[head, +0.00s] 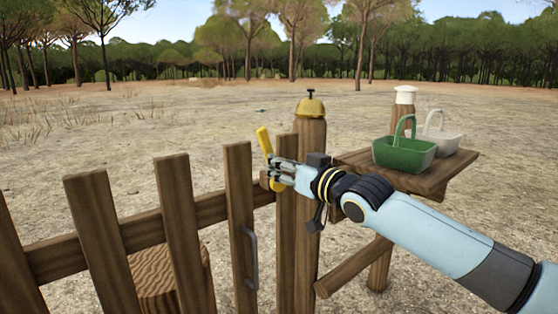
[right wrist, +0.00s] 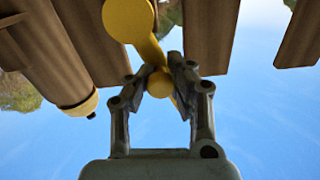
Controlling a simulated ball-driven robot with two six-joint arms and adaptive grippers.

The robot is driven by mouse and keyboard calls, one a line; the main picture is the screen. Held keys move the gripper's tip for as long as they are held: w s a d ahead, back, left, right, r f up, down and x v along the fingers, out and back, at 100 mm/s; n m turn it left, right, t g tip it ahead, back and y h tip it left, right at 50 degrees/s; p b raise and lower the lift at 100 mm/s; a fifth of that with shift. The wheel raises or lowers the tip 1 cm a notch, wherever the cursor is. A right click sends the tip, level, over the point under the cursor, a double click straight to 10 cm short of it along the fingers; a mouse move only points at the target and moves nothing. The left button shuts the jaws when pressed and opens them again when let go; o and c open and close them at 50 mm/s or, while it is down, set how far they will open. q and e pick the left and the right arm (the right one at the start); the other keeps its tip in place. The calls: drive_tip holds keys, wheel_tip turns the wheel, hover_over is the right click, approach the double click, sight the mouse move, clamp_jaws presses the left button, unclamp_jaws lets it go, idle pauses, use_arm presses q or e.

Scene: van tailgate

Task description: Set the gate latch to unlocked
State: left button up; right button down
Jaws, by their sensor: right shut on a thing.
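The yellow gate latch (head: 264,142) is at the top of the gate, near the pickets beside the post. Its lever stands nearly upright, its top leaning slightly left. My right gripper (head: 270,174) reaches it from the right and is shut on the latch. In the right wrist view, the fingertips (right wrist: 162,74) close around the latch's small round yellow knob (right wrist: 159,85), below a larger yellow disc (right wrist: 128,19). The fingers partly hide the latch base. My left gripper is out of view.
A wooden shelf (head: 435,182) at the right carries a green basket (head: 404,156) and a white basket (head: 446,139). A stump (head: 165,287) stands behind the gate.

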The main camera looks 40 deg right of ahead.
drive_tip(key=c, duration=1.1)
unclamp_jaws()
drive_tip(key=shift+s+d, duration=0.15)
drive_tip(key=shift+s, duration=1.85)
drive_tip(key=shift+s+d, duration=0.2)
drive_tip(key=shift+s, duration=1.8)
drive_tip(key=shift+s+d, duration=0.15)
drive_tip(key=shift+s, duration=1.85)
